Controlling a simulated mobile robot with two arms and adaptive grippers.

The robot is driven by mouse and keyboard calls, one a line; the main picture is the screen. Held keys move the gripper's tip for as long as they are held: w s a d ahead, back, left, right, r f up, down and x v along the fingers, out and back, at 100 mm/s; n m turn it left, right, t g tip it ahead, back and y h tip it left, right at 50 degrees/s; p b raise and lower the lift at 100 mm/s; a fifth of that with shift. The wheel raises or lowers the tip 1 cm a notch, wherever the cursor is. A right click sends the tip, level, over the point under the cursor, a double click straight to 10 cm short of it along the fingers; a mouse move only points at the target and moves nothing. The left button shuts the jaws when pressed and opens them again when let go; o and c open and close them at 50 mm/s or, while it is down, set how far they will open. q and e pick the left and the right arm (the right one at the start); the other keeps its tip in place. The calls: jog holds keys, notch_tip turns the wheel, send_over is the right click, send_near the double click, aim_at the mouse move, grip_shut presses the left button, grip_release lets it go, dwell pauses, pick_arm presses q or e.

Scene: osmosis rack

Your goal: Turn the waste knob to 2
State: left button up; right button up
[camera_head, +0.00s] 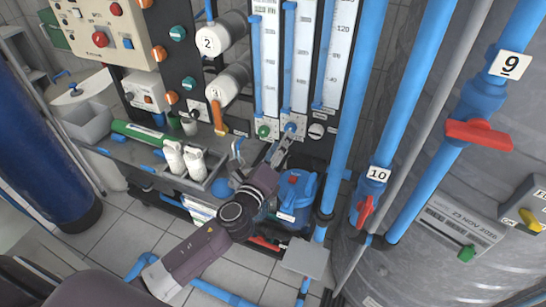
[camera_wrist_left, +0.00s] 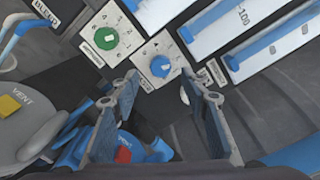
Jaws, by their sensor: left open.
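A blue knob (camera_head: 290,127) sits on a pale dial plate below the flow tubes. It also shows in the left wrist view (camera_wrist_left: 160,66), centred just beyond my fingertips. A green knob (camera_head: 263,130) is on its left, also visible in the left wrist view (camera_wrist_left: 105,38). A third knob (camera_head: 316,131) is on its right. I cannot read which one is labelled waste. My left gripper (camera_head: 263,146) is open and empty, with its fingers spread toward the blue knob; in the wrist view the fingertips (camera_wrist_left: 160,88) lie on either side below it. My right gripper is not in view.
Blue vertical pipes with a red valve handle (camera_head: 477,133) stand on the right, before a large grey tank (camera_head: 470,210). A blue canister (camera_head: 296,192) is below the panel. White bottles (camera_head: 184,160) stand in a tray to the left of my gripper.

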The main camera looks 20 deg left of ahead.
pick_arm(q)
jog(key=s, duration=0.6)
jog(key=shift+s, duration=0.15)
jog(key=shift+a, duration=0.1)
